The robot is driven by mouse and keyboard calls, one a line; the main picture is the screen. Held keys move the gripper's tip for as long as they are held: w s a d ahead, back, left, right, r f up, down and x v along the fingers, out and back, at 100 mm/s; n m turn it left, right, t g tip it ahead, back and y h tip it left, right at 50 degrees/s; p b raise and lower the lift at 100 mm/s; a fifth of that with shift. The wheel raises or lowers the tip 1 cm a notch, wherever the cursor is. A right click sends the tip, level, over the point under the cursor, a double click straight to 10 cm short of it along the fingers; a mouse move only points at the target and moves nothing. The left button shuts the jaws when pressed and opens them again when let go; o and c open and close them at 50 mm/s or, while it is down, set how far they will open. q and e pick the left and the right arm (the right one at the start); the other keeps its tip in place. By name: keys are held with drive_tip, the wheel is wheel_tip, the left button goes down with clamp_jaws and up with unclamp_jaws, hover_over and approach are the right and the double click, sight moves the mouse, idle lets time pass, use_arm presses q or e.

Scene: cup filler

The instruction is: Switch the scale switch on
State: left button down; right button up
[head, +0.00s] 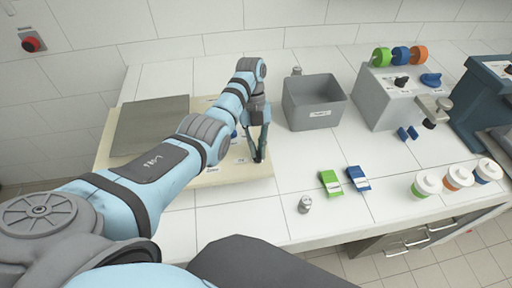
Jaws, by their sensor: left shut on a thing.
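The scale (228,178) is a flat beige unit with a grey weighing plate (150,125) on its left part, on the counter at the left. My left arm reaches across it. My left gripper (258,157) points down at the right end of the scale, where small labels mark its panel. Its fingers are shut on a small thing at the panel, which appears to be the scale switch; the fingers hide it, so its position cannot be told. A blue part (234,134) shows partly behind my arm. My right gripper is not in view.
A grey bin (314,103) stands right of my gripper. A grey machine (385,97) with coloured rolls is farther right. Green (330,183) and blue (358,179) packets and a small metal can (305,204) lie in front. Several lidded cups (425,185) stand at the right edge.

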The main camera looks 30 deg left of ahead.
use_arm(q)
drive_tip(key=shift+s+f, duration=0.15)
idle(0.3)
drive_tip(key=c, duration=1.7)
unclamp_jaws()
